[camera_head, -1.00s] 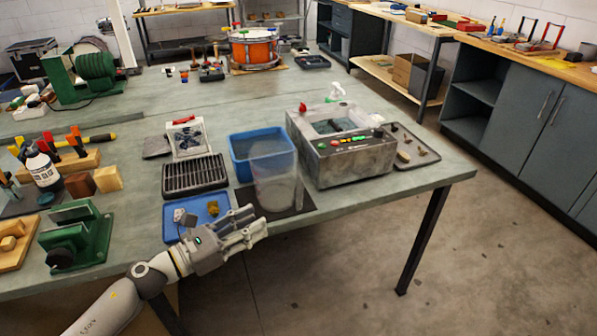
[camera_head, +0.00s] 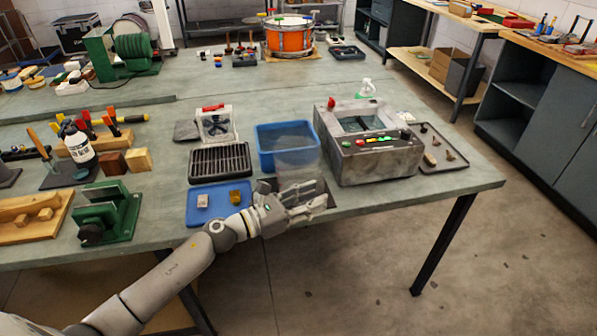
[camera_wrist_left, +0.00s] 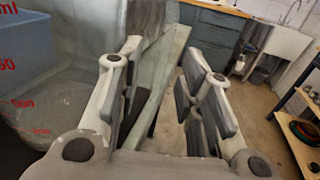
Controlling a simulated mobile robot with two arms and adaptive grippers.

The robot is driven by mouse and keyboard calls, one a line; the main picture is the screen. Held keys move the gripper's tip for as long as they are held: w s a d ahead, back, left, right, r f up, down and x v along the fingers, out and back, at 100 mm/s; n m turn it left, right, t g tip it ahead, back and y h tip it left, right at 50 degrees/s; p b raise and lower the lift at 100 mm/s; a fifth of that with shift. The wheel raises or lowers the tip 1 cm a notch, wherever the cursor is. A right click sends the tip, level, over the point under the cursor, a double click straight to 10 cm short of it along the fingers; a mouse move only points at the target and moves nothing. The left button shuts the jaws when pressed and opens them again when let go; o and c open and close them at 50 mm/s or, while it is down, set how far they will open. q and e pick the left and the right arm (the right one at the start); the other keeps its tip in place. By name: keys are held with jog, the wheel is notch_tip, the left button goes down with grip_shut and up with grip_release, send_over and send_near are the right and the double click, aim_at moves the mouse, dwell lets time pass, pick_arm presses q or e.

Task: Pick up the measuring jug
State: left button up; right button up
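The measuring jug (camera_head: 297,162) is clear and faint in the head view, standing at the bench's front edge before the blue tub (camera_head: 262,160). My left gripper (camera_head: 318,196) overlaps its lower part and hides its base. In the left wrist view the jug (camera_wrist_left: 62,85) fills the left side, with red markings on its wall. There my left gripper (camera_wrist_left: 165,85) has its fingers spread, with bench and floor showing between them. The jug is beyond the left finger, not between the fingers; I cannot tell whether they touch. My right gripper is out of view.
A grey machine with coloured buttons (camera_head: 372,158) stands right of the jug. A blue tray (camera_head: 218,216) with small pieces and a black rack (camera_head: 220,162) lie to the left. Open floor (camera_head: 400,260) lies in front of the bench.

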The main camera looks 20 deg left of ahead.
pick_arm(q)
jog(key=x, duration=0.2)
jog(key=shift+w+d, duration=0.15)
jog(key=shift+w, duration=0.1)
grip_shut()
